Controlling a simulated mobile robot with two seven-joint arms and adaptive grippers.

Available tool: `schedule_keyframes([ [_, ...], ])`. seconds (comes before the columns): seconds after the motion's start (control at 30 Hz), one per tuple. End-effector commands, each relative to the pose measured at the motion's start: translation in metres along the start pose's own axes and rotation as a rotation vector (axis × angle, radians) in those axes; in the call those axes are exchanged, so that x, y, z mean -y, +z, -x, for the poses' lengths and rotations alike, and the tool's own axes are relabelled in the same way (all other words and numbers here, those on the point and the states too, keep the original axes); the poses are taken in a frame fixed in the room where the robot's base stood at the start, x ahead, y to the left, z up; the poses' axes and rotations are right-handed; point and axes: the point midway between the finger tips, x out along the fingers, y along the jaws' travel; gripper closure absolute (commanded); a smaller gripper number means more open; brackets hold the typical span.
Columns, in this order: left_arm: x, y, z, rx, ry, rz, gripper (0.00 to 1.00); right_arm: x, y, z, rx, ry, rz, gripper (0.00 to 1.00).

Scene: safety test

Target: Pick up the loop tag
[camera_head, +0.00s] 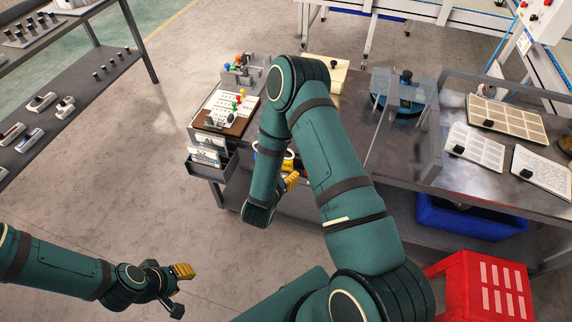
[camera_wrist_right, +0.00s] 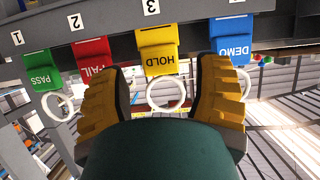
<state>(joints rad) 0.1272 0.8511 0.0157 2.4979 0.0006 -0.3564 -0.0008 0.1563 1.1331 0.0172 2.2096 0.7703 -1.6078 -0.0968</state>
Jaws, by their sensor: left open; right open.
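Several tags with white rings hang in a row in the right wrist view: green PASS (camera_wrist_right: 40,72), red FAIL (camera_wrist_right: 92,52), yellow HOLD (camera_wrist_right: 158,48) and blue DEMO (camera_wrist_right: 231,40). My right gripper (camera_wrist_right: 165,82) is open, its yellow fingers on either side of the HOLD tag's white ring (camera_wrist_right: 149,93). I cannot tell how far the ring reaches between the fingers. The FAIL tag's ring is hidden by the left finger. In the head view my right gripper (camera_head: 291,181) is low at the table front, partly behind my arm. My left gripper (camera_head: 180,289) is open and empty over bare floor.
A grey rail (camera_wrist_right: 120,22) with numbers runs above the tags. A blue bin (camera_head: 470,222) and red stool (camera_head: 485,285) stand at right.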

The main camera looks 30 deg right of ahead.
Motion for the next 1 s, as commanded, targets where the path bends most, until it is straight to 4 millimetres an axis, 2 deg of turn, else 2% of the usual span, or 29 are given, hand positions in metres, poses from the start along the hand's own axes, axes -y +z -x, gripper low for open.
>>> schedule_keyframes([
  [0.27,0.002,0.0,-0.005,-0.002,0.0,0.0,0.66,-0.001,0.0,-0.017,0.0,0.002,-0.002,0.36],
  [0.53,0.005,-0.001,-0.014,-0.007,-0.001,-0.001,0.66,-0.002,0.0,-0.054,0.0,0.002,-0.002,0.36],
  [0.8,0.005,-0.002,-0.014,-0.008,-0.001,-0.001,0.66,-0.001,-0.001,-0.057,0.0,-0.002,0.001,0.34],
  [0.87,0.005,-0.002,-0.014,-0.008,0.0,-0.001,0.66,-0.001,-0.001,-0.057,0.0,-0.001,0.0,0.55],
  [0.9,0.005,-0.002,-0.014,-0.008,0.0,-0.001,0.66,-0.001,-0.001,-0.057,0.0,-0.001,0.0,0.69],
  [1.0,0.005,-0.002,-0.014,-0.008,0.0,-0.001,0.66,-0.001,-0.001,-0.057,0.0,-0.001,0.0,0.72],
])
